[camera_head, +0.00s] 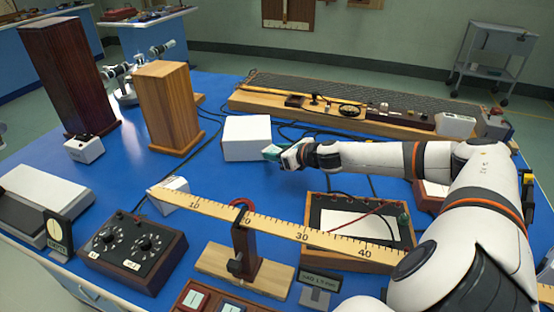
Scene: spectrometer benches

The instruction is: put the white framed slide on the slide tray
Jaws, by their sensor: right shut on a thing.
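My right gripper (281,153) reaches in from the right and is shut on a small greenish, pale-edged thing (270,152), which appears to be the white framed slide. It is held just right of a white box (246,138), over the blue bench; I cannot tell whether it touches the box. The fingers hide part of it. A reddish-brown tray (180,309) with pale framed pieces in it, which looks like the slide tray, lies at the bottom edge, partly cut off. My left gripper is not in view.
A ruler (275,226) on a wooden stand (245,262) crosses the front middle. A wooden box with white paper (355,225) lies right of it, a dial box (134,249) left. Wooden blocks (168,105) stand at the back left. Cables run over the blue bench.

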